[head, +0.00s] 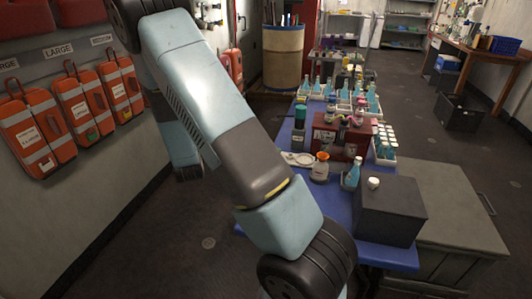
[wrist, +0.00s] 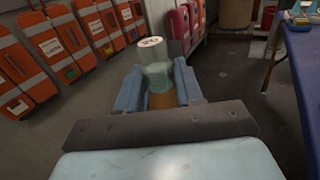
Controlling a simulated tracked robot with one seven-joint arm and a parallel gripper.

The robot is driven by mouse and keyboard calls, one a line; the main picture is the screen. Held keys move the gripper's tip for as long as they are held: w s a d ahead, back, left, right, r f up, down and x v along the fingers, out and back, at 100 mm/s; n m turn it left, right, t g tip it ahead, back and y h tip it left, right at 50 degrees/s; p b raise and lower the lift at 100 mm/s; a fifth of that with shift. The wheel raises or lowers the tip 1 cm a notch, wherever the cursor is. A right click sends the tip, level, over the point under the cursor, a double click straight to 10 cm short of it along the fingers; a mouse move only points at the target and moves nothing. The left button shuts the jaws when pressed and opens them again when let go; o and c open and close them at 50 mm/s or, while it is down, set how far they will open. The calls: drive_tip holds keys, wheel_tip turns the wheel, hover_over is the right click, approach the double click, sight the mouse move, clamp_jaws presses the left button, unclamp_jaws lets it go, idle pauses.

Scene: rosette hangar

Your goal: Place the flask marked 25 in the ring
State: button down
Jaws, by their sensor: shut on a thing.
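In the wrist view my gripper (wrist: 158,82) is shut on a flask (wrist: 156,58) with a pale cap and teal liquid. The blue fingers press its sides, and its cap points away from the wrist, over the floor. Dark marks on the cap look like a number, too small to read surely. In the head view my gripper is out of sight, below or behind my arm. I cannot make out the ring for certain; a pale round dish-like thing (head: 298,158) lies on the blue table (head: 341,205), close to my arm.
The table holds several teal flasks in racks (head: 384,157), a red box (head: 340,141), an orange-capped bottle (head: 321,168), a single flask (head: 352,174) and a dark grey box (head: 392,210). Orange bags (head: 75,102) hang on the left wall. The floor between is open.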

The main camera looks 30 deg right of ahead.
drive_tip(key=s+d+m+g+h, duration=0.4)
drive_tip(key=s+d, duration=0.5)
drive_tip(key=d, duration=0.3)
drive_tip(key=s+d+r+m+g+h, duration=0.1)
drive_tip(key=s+d+m+g+h, duration=0.25)
drive_tip(key=s+d, duration=0.7)
drive_tip(key=s+d+m+g+h, duration=0.35)
drive_tip(key=s+d, duration=0.45)
drive_tip(key=d, duration=0.6)
drive_tip(key=shift+g+h, duration=0.3)
drive_tip(key=shift+h, duration=0.2)
drive_tip(key=w+d+f, duration=0.2)
drive_tip(key=w+f, duration=0.1)
drive_tip(key=w+d+f, duration=0.3)
drive_tip(key=w, duration=0.1)
drive_tip(key=w+d+f, duration=0.3)
drive_tip(key=w, duration=0.1)
drive_tip(key=shift+w+d+f, duration=0.15)
drive_tip(key=shift+w+f, duration=0.05)
drive_tip(key=shift+f, duration=1.75)
